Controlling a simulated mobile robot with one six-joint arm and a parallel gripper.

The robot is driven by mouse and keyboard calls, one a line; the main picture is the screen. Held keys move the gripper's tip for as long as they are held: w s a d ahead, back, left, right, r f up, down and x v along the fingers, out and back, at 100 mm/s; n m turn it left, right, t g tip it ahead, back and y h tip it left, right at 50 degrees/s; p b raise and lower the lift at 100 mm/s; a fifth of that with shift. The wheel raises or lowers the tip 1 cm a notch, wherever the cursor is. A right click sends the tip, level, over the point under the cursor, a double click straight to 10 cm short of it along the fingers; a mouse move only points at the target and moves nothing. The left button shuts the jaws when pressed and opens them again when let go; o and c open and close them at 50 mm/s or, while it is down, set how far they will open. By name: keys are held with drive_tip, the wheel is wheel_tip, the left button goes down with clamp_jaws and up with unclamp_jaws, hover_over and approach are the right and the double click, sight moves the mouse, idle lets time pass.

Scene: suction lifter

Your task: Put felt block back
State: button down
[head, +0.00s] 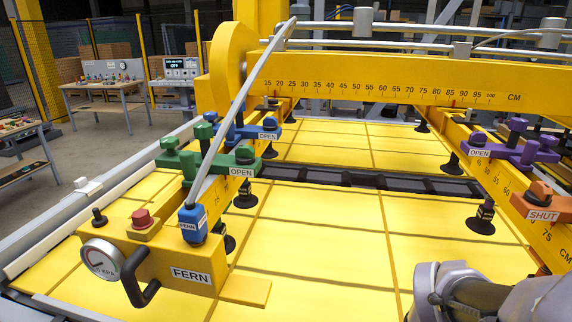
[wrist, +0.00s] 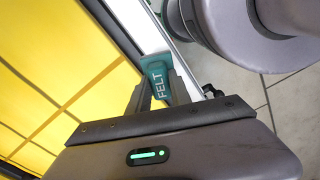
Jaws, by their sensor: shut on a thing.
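The felt block (wrist: 156,68) is teal with the white word FELT on it, and it shows in the wrist view. My gripper (wrist: 160,88) is shut on it, with a dark finger on each side. The block is held over or near the pale edge of a frame beside the yellow panels; I cannot tell whether it touches anything. In the head view neither the block nor the gripper's fingers can be seen; only part of my arm shows at the bottom right.
A yellow lifter beam with a FERN box (head: 190,274), a gauge (head: 102,260) and black suction cups stands over yellow panels (head: 310,235). Coloured valve handles read OPEN, and an orange one (head: 541,203) reads SHUT. Work tables (head: 105,84) stand at the far left. Grey floor (wrist: 290,110) shows at right.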

drive_tip(key=w+d, duration=0.1)
drive_tip(key=w, duration=0.2)
drive_tip(key=w+d+f+b, duration=0.1)
drive_tip(key=w, duration=0.2)
drive_tip(key=w+b, duration=0.1)
drive_tip(key=w, duration=0.3)
drive_tip(key=shift+d+f, duration=0.35)
drive_tip(key=shift+d, duration=0.05)
drive_tip(key=f+b, duration=0.1)
drive_tip(key=f, duration=0.1)
drive_tip(key=f+b, duration=0.1)
drive_tip(key=f, duration=0.1)
drive_tip(key=shift+w+d+b, duration=0.1)
drive_tip(key=shift+w+b, duration=0.2)
drive_tip(key=shift+b, duration=0.05)
drive_tip(key=shift+r, duration=0.3)
drive_tip(key=c, duration=1.2)
unclamp_jaws()
drive_tip(key=shift+f, duration=0.1)
